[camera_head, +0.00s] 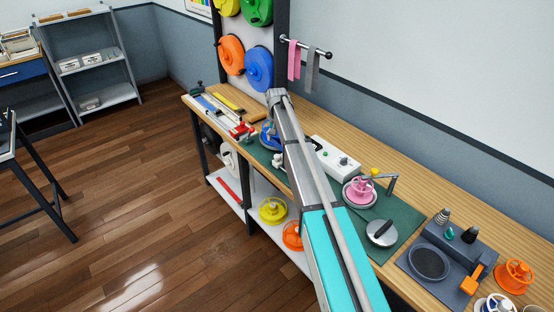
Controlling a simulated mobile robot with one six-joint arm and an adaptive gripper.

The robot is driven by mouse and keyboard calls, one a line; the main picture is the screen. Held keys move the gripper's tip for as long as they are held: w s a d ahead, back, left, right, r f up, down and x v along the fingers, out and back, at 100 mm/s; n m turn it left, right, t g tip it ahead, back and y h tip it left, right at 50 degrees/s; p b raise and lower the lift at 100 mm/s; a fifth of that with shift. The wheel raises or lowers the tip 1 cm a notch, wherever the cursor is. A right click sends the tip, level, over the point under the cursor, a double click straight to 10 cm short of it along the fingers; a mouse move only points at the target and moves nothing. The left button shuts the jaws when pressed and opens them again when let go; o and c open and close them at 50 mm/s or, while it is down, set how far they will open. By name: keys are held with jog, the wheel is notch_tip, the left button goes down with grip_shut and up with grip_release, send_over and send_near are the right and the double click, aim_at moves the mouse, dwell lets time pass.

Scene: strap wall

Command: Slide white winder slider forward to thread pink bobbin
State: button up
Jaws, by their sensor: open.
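A white box (335,157) with a green button and a dark knob lies behind and left of the bobbin. I cannot pick out the white winder slider for certain; a small white and dark part shows at the left edge of my arm. My arm crosses the bench and hides its middle.
A silver disc with a black handle (382,232) lies in front of the bobbin. A grey station (451,252) and an orange spool (514,276) stand at right. Red clamp (243,130) and rulers lie at left. Yellow (273,209) and orange reels rest on the shelf below.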

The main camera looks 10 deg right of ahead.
aim_at(277, 155)
jog(key=shift+f+b, duration=4.3)
jog(key=shift+f, duration=0.3)
grip_shut()
